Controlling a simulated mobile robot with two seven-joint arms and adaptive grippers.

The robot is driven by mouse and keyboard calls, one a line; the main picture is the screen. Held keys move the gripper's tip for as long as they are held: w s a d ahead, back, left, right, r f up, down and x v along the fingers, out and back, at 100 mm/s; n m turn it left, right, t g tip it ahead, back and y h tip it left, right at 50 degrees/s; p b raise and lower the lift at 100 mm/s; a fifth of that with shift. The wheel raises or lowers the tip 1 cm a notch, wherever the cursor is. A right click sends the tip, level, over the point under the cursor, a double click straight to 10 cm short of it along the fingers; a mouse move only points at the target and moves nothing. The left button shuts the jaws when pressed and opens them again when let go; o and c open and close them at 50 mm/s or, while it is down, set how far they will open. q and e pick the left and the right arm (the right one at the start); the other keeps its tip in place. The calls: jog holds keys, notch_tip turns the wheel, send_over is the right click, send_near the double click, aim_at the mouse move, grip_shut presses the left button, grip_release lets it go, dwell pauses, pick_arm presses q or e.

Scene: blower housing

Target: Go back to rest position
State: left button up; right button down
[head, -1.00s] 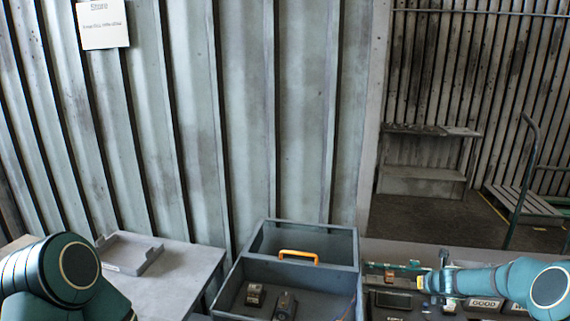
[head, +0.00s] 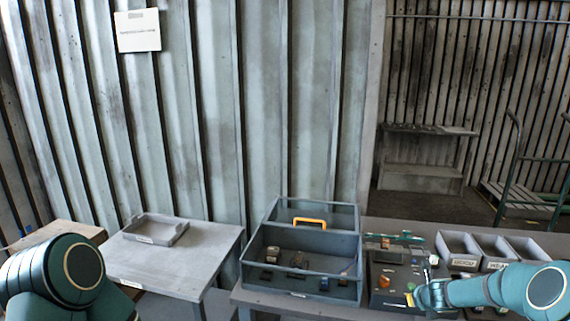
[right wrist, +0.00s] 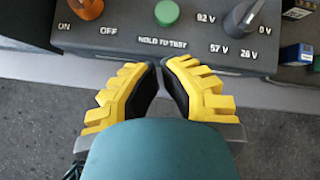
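My right arm comes in from the right in the head view, with its gripper (head: 424,296) at the front edge of the dark test panel (head: 385,284). In the right wrist view my gripper's yellow fingers (right wrist: 160,64) have their tips almost together, with nothing seen between them. They are just in front of the panel (right wrist: 110,50), which carries an orange knob (right wrist: 86,8), a green button (right wrist: 167,12) and a dark grey knob (right wrist: 243,18). My left arm shows at the lower left of the head view; its gripper is out of the picture.
A grey tote (head: 318,287) with an orange handle (head: 309,223) holds several small parts. Grey bins (head: 463,263) stand behind my right forearm. A side table (head: 205,262) at left carries a shallow tray (head: 157,231). A cart (head: 530,195) stands at the far right.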

jog(key=s+a+f+n+g+y+b, duration=0.1)
jog(key=s+a+f+n+b, duration=0.1)
jog(key=s+a+f+n, duration=0.45)
jog(key=s+a+f+n+g+y+b, duration=0.1)
jog(key=s+a+f+n, duration=0.2)
jog(key=a+f+n, duration=0.5)
pick_arm(q)
notch_tip(320, 180, down, 10)
jog(key=b, duration=0.4)
jog(key=shift+w+d+r+b, duration=0.2)
jog(key=shift+w+d+b, duration=0.15)
jog(key=shift+w, duration=0.1)
pick_arm(e)
jog(key=s+a+f+n+g+y, duration=0.1)
jog(key=s+a+n+g, duration=0.1)
jog(key=s+a+n, duration=0.6)
jog(key=s+a+f+n+g+y, duration=0.2)
jog(key=s+a+n, duration=0.5)
jog(key=s+n, duration=0.3)
jog(key=s, duration=0.4)
jog(key=shift+s+a+f+n, duration=0.2)
jog(key=shift+a+f+n, duration=0.1)
jog(key=shift+a+n, duration=0.05)
